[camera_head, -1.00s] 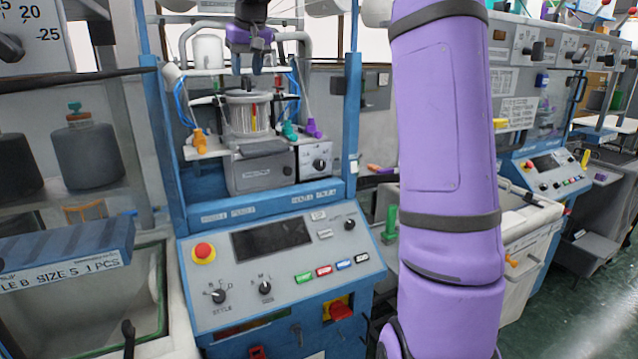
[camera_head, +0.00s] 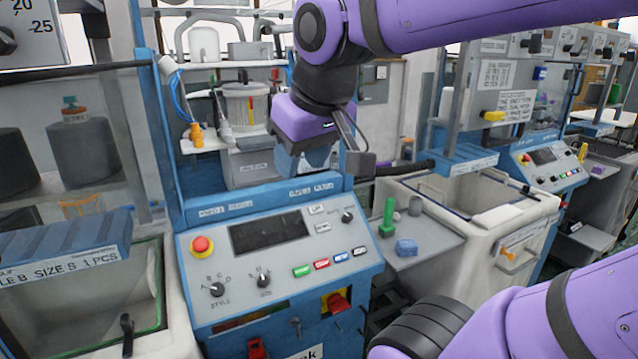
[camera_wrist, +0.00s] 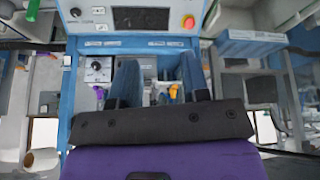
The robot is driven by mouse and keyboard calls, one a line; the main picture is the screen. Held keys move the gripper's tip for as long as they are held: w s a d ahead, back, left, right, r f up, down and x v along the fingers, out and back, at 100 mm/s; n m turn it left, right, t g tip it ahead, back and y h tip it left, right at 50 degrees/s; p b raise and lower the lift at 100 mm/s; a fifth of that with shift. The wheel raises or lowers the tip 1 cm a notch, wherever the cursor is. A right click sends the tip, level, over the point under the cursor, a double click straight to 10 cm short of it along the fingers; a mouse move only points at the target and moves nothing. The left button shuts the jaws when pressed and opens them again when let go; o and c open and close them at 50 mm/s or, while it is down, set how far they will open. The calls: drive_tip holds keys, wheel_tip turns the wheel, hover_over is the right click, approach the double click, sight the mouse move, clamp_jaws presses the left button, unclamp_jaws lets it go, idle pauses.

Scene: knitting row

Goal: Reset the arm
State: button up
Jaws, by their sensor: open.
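My gripper (camera_head: 303,165) hangs in front of the blue-framed knitting machine (camera_head: 180,221), just above the top of its control panel (camera_head: 275,250). Its blue fingers point down in the head view. In the wrist view the two fingers (camera_wrist: 156,82) stand apart with nothing between them. My purple arm reaches in from the upper right and folds down to the wrist. The gripper hides part of the machine's upper shelf and the box on it.
A red button (camera_head: 201,246) and several coloured buttons sit on the panel. Another bin (camera_head: 80,305) stands at the left.

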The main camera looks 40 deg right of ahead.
drive_tip(key=shift+y, duration=0.3)
drive_tip(key=s+f, duration=0.3)
drive_tip(key=shift+s, duration=0.25)
drive_tip(key=shift+c, duration=0.4)
idle(0.4)
